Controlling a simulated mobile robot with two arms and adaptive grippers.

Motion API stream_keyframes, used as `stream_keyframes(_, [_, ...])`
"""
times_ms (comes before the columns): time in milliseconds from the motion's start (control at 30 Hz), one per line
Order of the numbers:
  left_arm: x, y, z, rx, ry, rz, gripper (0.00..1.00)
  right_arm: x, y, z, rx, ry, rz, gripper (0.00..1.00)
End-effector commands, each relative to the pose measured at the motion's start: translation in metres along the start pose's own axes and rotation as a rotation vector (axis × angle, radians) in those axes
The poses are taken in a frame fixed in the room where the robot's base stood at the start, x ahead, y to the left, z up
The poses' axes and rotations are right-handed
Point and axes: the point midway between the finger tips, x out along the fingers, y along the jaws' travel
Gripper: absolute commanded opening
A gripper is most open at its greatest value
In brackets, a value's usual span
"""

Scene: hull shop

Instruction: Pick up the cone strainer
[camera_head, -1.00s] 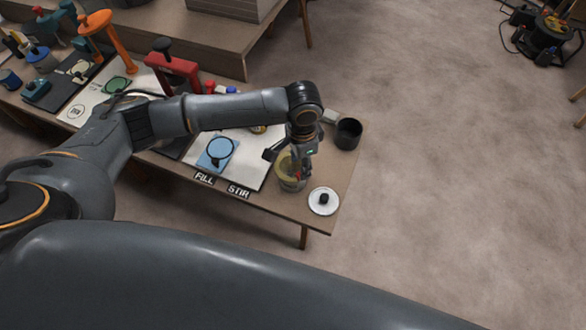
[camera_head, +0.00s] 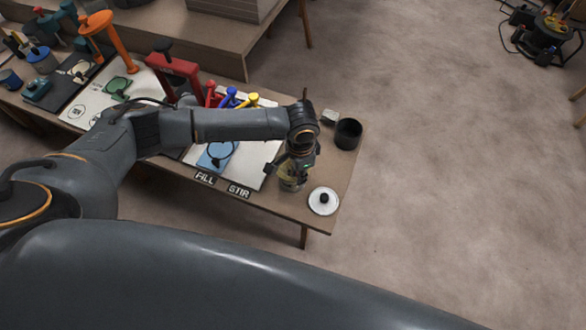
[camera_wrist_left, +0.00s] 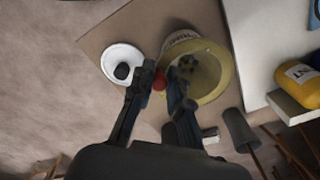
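The cone strainer, as I take it, is the olive-yellow funnel shape with a wide rim (camera_wrist_left: 222,78) in the left wrist view. It sits on a pale container (camera_wrist_left: 180,38) near the table's front right corner. A small red knob (camera_wrist_left: 159,81) shows at its rim. My left gripper (camera_head: 291,172) is above it, and in the wrist view its two fingers (camera_wrist_left: 161,78) are apart, one on each side of the red knob. I cannot tell whether they touch it. In the head view the gripper hides much of the strainer (camera_head: 290,183). My right gripper is not in view.
A white lid with a black knob (camera_head: 323,201) lies close to the strainer, near the table edge. A black cup (camera_head: 348,134) stands behind. Red, blue and yellow handled tools (camera_head: 230,98) and a red stand (camera_head: 173,72) are farther left. Open floor lies to the right.

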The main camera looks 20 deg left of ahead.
Motion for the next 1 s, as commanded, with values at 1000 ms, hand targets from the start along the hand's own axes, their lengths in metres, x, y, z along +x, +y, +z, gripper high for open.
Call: stream_keyframes(1000, [-0.068,0.01,0.032,0.001,-0.001,0.002,0.0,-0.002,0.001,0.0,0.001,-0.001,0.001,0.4])
